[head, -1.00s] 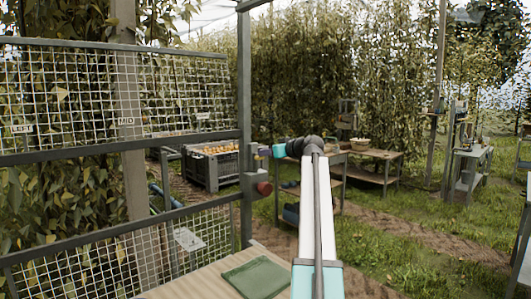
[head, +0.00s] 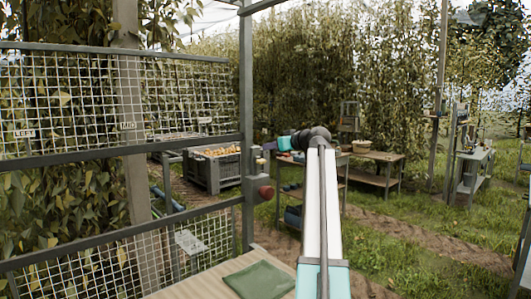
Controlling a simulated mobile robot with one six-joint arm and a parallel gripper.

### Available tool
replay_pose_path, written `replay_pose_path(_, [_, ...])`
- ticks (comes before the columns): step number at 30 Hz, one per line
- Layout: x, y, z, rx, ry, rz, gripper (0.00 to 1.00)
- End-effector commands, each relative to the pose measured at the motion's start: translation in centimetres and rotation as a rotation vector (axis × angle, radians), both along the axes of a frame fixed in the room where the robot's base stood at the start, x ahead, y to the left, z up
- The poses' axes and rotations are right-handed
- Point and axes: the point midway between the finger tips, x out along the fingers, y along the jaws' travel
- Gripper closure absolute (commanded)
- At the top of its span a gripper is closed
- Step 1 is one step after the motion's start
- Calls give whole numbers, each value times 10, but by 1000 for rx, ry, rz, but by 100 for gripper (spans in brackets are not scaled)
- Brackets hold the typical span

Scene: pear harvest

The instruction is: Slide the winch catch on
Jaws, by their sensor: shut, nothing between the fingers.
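A small control fitting (head: 258,163) with a pale yellowish piece sits on the upright grey post of the mesh frame. A red round knob (head: 265,193) sticks out just below it. I cannot tell for certain which small part is the winch catch. My gripper (head: 268,146) is small and dark purple at the end of my teal and white arm, pointing left towards the post. It is shut with nothing in it. In the picture it lies just above and right of the pale piece; whether it touches anything cannot be told.
The mesh panels (head: 70,100) with labels fill the left. A green cloth (head: 259,280) lies on a wooden board (head: 195,288) below. A grey crate of fruit (head: 212,170) and low tables (head: 375,172) stand behind.

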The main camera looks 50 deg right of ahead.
Motion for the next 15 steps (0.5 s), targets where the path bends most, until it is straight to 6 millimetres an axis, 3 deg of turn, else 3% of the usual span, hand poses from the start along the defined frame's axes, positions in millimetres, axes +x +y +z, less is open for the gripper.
replay_pose_path(9, [-49,5,11,-1,-1,-1,100])
replay_pose_path(15, [-70,7,17,-1,-2,1,100])
